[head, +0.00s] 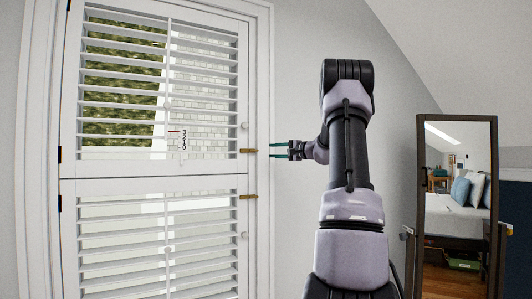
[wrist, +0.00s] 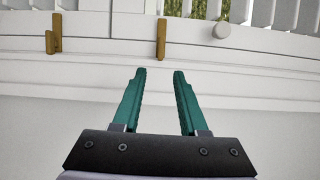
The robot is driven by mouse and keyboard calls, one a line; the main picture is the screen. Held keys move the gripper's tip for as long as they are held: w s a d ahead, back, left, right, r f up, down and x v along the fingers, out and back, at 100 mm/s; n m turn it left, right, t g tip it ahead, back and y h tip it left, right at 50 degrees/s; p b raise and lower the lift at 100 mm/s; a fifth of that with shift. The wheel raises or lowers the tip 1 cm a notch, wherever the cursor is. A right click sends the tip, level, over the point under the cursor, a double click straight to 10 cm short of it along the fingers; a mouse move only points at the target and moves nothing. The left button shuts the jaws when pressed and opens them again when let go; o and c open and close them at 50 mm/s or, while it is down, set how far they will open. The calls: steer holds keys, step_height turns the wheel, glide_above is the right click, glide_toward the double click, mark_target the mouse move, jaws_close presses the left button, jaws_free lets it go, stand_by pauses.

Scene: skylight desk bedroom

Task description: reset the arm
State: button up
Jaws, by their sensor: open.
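My gripper (head: 279,150) is at the end of my raised arm in the head view, reaching left toward the edge of the white shuttered window. In the wrist view its two teal fingers (wrist: 157,80) are apart with nothing between them. The fingertips point toward the window frame and a brass latch (wrist: 161,38). The same upper latch (head: 248,151) shows just left of the fingertips in the head view. I cannot tell for sure whether the fingers touch the frame.
The white louvred shutters (head: 155,172) fill the left, with a lower brass latch (head: 248,196) and small round knobs. A wood-framed standing mirror (head: 453,215) is at the right, reflecting a bed. A sloped ceiling (head: 462,50) comes down at upper right. Bare wall lies between window and mirror.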

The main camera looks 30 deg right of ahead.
steer(key=shift+v, duration=1)
steer(key=s+a+f+n+g, duration=0.1)
steer(key=s+a+n+g, duration=0.15)
steer(key=s+a, duration=0.4)
steer(key=s+a+f+n+g, duration=0.1)
steer(key=s+a+g, duration=0.25)
steer(key=a, duration=0.65)
steer(key=s+a+f+n+g, duration=0.1)
steer(key=s+a+n+g, duration=0.1)
steer(key=s+a, duration=0.45)
steer(key=s+a+f+n+h, duration=0.1)
steer(key=s+f, duration=0.2)
steer(key=s, duration=0.4)
steer(key=s+a+f+n+h, duration=0.1)
steer(key=s+a+f+h, duration=0.1)
steer(key=s, duration=0.6)
steer(key=s+a+f+n+g+h, duration=0.1)
steer(key=s+a+f+h, duration=0.1)
steer(key=s, duration=0.6)
steer(key=shift+f, duration=0.8)
